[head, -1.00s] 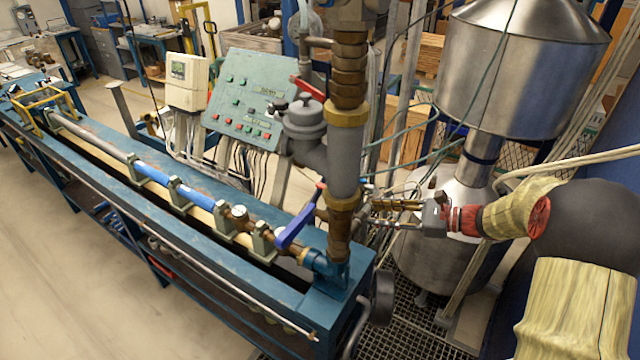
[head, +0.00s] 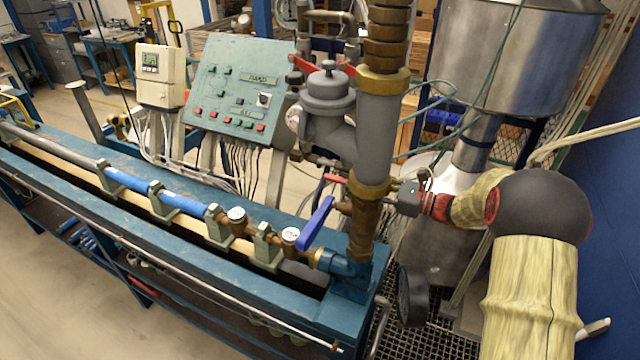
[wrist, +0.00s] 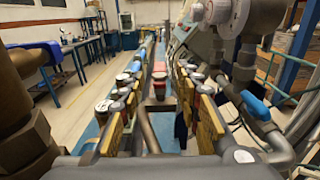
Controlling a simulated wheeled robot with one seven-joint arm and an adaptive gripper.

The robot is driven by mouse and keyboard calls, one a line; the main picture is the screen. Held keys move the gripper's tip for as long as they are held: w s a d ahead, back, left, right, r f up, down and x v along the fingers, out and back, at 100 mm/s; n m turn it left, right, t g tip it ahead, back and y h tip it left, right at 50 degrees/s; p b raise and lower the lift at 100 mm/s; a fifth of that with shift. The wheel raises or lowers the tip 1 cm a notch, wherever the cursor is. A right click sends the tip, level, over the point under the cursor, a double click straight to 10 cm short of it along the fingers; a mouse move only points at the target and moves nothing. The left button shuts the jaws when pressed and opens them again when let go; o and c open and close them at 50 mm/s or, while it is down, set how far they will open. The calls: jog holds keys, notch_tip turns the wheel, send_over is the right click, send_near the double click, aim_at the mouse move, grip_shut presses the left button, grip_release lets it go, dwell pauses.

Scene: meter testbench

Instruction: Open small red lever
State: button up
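The small red lever (head: 336,178) sits low on the brass-and-grey vertical pipe (head: 372,140), above the blue lever (head: 316,223). My gripper (head: 396,187) is just right of this pipe in the head view, pointing left. Its fingertips are partly hidden there and I see no contact with the lever. In the wrist view my gripper (wrist: 160,100) shows two yellowish finger pads well apart, with nothing held between them. I cannot make out the small red lever for certain in the wrist view.
A larger red lever (head: 303,64) is higher up near the grey valve body (head: 328,95). The blue bench (head: 240,290) with its pipe run lies to the left. A control panel (head: 235,95) stands behind. A steel tank (head: 490,60) is at the right.

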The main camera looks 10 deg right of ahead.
aim_at(332, 176)
jog(key=shift+f+b+x, duration=0.2)
jog(key=shift+b+x, duration=0.45)
jog(key=shift+x, duration=3.45)
jog(key=shift+c, duration=0.8)
grip_shut()
